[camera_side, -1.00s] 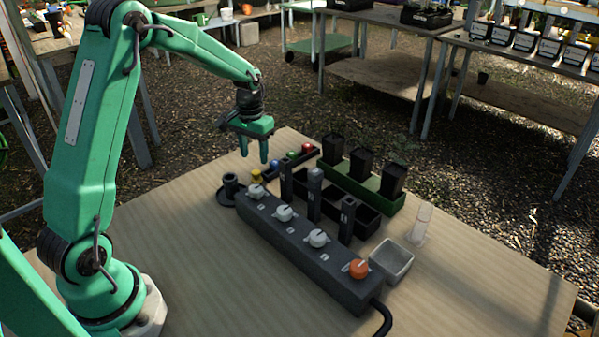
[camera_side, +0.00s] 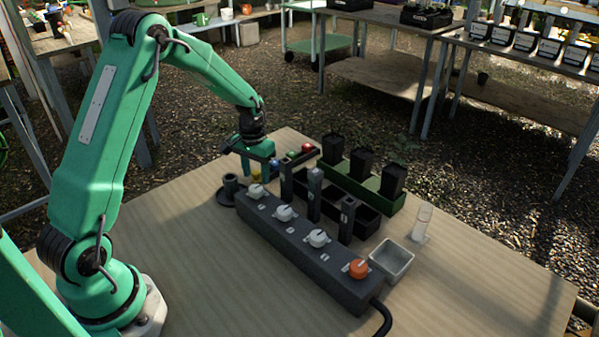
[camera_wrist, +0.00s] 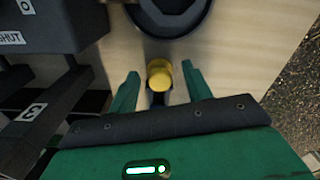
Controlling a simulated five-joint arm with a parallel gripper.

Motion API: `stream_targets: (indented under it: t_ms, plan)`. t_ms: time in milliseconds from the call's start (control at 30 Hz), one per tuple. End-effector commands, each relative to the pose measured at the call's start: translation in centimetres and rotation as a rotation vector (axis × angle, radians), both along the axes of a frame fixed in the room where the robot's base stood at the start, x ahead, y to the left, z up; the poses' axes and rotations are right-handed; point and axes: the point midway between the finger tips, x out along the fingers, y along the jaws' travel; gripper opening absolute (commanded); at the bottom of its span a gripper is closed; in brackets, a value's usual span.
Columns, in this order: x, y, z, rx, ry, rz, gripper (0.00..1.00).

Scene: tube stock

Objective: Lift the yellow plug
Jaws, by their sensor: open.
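The yellow plug (camera_wrist: 159,76) shows in the wrist view between the two green fingers of my gripper (camera_wrist: 158,88). The fingers stand apart on either side of it, with a gap showing at each side. In the side view the yellow plug (camera_side: 256,176) is a small patch at the near end of the dark rack (camera_side: 312,154), partly hidden by my gripper (camera_side: 256,172). My gripper is open and low over that end of the rack. Its fingertips are hard to make out there.
A black round-based holder (camera_side: 229,192) stands close by on the left. A dark block with white knobs and an orange knob (camera_side: 358,268) lies in front, with upright posts behind. A green tray of black pots (camera_side: 380,193) and a grey bin (camera_side: 393,258) stand right.

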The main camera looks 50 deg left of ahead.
Motion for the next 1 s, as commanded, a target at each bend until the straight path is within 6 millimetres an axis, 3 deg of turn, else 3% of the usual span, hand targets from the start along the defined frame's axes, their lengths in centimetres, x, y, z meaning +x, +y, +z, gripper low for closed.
stream_targets:
  t_ms: [600,633,833,900,1000]
  plan:
    - [0.01,0.00,-0.78,0.000,-0.001,0.000,0.49]
    - [0.01,0.00,-0.78,0.000,-0.001,0.000,0.47]
    - [0.01,0.00,-0.77,0.000,-0.001,0.000,0.08]
    - [0.02,0.01,-0.75,0.000,-0.001,0.000,0.03]
    - [0.02,0.01,-0.75,0.000,-0.001,0.000,0.02]
